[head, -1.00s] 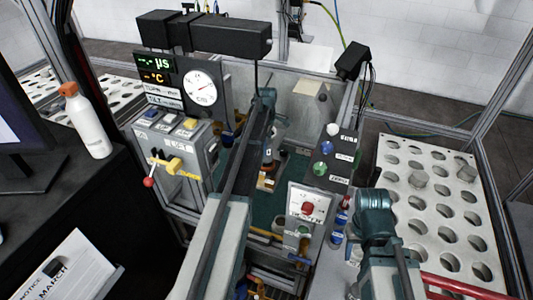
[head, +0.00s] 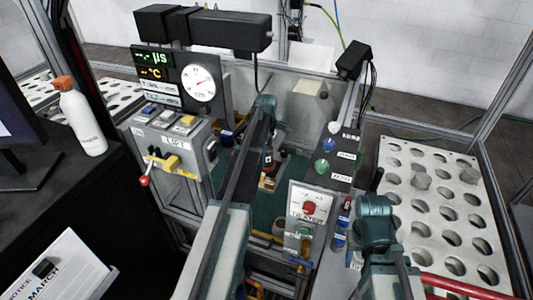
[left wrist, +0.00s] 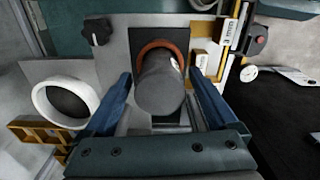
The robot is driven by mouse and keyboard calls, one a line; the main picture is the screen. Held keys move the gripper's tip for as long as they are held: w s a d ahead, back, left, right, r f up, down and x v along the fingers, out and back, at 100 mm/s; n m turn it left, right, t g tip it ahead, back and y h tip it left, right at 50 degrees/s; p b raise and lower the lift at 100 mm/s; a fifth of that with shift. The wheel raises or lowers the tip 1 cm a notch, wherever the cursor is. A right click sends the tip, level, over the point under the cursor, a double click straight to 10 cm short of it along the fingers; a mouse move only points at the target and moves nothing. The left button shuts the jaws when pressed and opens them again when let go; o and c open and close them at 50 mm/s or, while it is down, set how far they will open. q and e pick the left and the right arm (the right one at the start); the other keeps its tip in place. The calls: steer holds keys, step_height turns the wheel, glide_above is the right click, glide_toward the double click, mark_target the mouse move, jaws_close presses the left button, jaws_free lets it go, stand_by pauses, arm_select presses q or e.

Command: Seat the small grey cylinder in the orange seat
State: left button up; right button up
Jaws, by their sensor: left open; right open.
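The small grey cylinder (left wrist: 162,88) shows in the left wrist view with its round end towards the camera. The orange seat (left wrist: 150,47) shows as a ring arcing round the cylinder's far end, on a dark plate. I cannot tell how deep the cylinder sits in it. My left gripper (left wrist: 160,78) is open, with one blue finger on each side of the cylinder and gaps visible. In the head view my left arm reaches into the enclosure and hides much of the work area. My right arm shows at the lower right; its gripper is not visible.
A white ring (left wrist: 66,103) and a yellow rack (left wrist: 38,134) lie left of the cylinder. A lift panel (head: 172,150) and a red-button box (head: 308,212) flank the left arm. A tray with round holes (head: 435,205) stands at the right, a white bottle (head: 82,118) at the left.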

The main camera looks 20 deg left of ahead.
arm_select(q)
step_height(320, 180, up, 12)
steer(key=p, duration=1.2)
steer(key=shift+r, duration=0.2)
